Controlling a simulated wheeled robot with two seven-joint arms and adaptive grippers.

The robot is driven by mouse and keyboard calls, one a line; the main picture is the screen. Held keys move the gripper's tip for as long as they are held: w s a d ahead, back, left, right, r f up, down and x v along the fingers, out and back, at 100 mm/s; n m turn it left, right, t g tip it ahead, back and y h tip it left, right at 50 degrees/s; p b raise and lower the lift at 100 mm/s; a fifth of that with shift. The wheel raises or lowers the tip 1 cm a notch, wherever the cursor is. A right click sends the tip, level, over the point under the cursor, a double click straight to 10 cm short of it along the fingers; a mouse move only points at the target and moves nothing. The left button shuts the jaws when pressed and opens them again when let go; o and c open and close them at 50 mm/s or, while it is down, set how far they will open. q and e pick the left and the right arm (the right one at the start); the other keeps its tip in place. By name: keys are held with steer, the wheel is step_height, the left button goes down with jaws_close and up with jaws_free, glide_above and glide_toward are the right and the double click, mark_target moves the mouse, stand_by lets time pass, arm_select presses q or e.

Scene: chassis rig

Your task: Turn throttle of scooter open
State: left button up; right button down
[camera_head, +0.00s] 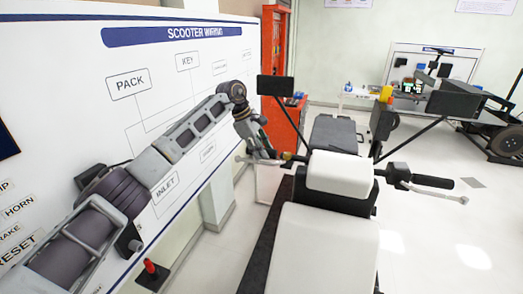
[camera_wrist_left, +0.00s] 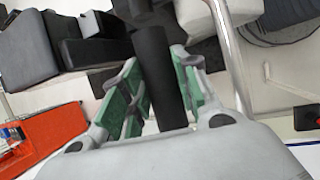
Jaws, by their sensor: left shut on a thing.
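The scooter (camera_head: 318,245) stands in front of me, with white body panels and a handlebar across its middle. My left gripper (camera_head: 262,152) is at the handlebar's left end. In the left wrist view, my left gripper (camera_wrist_left: 162,92) is shut on a black cylindrical handlebar grip (camera_wrist_left: 160,75), with a green-padded finger on each side. The handlebar's right end has a black grip (camera_head: 434,182) with a silver lever (camera_head: 440,195), and nothing holds it. The frames do not show how far the held grip is turned. My right gripper is not in view.
A silver lever (camera_wrist_left: 230,45) runs close beside the held grip. Two black mirrors (camera_head: 275,85) rise on stalks from the scooter. A white "SCOOTER WIRING" board (camera_head: 80,75) stands close along the left arm. A red cabinet (camera_head: 274,40) is behind.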

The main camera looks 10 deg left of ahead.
arm_select(q)
steer(key=shift+w+n+g+y, duration=0.15)
steer(key=shift+g, duration=0.65)
steer(key=shift+w+n+g+y, duration=0.1)
steer(key=shift+n+g+y, duration=0.05)
steer(key=shift+g, duration=0.65)
stand_by(0.3)
steer(key=o, duration=1)
steer(key=shift+f, duration=0.1)
stand_by(0.4)
steer(key=shift+s+m+t+h, duration=0.15)
steer(key=shift+m+t+h, duration=0.05)
steer(key=shift+t, duration=0.8)
steer(key=shift+s+m+t+h, duration=0.15)
steer(key=shift+m+t+h, duration=0.05)
steer(key=shift+t, duration=0.8)
